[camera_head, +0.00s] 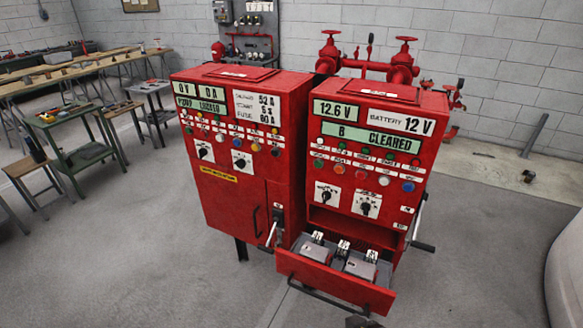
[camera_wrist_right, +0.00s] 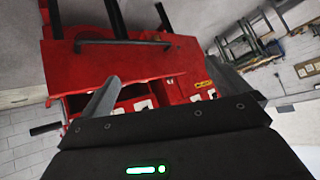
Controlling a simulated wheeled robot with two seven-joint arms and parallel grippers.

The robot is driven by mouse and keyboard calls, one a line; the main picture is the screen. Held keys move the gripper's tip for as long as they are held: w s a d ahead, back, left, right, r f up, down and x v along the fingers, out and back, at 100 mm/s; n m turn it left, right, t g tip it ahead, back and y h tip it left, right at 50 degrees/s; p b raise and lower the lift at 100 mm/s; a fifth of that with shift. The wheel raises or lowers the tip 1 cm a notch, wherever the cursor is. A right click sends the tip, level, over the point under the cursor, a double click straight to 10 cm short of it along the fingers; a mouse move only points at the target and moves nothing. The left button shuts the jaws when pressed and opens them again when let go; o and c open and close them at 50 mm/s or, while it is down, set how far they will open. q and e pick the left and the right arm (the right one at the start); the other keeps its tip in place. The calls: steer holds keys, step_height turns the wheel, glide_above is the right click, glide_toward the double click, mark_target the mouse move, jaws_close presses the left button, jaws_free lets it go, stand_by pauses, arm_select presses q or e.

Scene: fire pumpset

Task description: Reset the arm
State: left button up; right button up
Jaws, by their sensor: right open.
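Two red pump control cabinets stand side by side, the left one (camera_head: 235,190) and the right one (camera_head: 375,190). The right cabinet's display reads 12.6 V and "CLEARED". Its bottom drawer (camera_head: 335,285) is pulled out, with several grey switch-like units (camera_head: 317,250) inside. In the right wrist view, my right gripper (camera_wrist_right: 166,62) is open and empty, its two grey fingers spread apart in front of the red drawer (camera_wrist_right: 140,62) and its dark handle (camera_wrist_right: 125,42). I cannot tell the gap between the fingers and the drawer. My left gripper is not in view.
Red pipes with valve wheels (camera_head: 330,50) rise behind the cabinets. A grey lever (camera_head: 270,235) sticks out from the left cabinet, and a crank handle (camera_head: 422,245) juts from the right cabinet's side. Workbenches (camera_head: 70,70) stand at left. Floor in front is clear.

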steer(key=s+d+f+g+h, duration=0.2)
steer(key=s+d+f, duration=0.1)
steer(key=s+d, duration=0.4)
steer(key=s+d+f+g+h, duration=0.2)
steer(key=s+d+g, duration=0.1)
steer(key=s+d, duration=0.45)
step_height(320, 180, down, 30)
steer(key=s+g+b, duration=0.1)
steer(key=b, duration=0.4)
steer(key=s+d+f+b, duration=0.1)
steer(key=s+f+b, duration=0.1)
steer(key=s+f, duration=0.6)
steer(key=s+d+f+g+b, duration=0.1)
steer(key=s+f+b, duration=0.2)
steer(key=s+f, duration=0.6)
step_height(320, 180, down, 5)
steer(key=shift+f, duration=0.1)
steer(key=shift+d, duration=0.1)
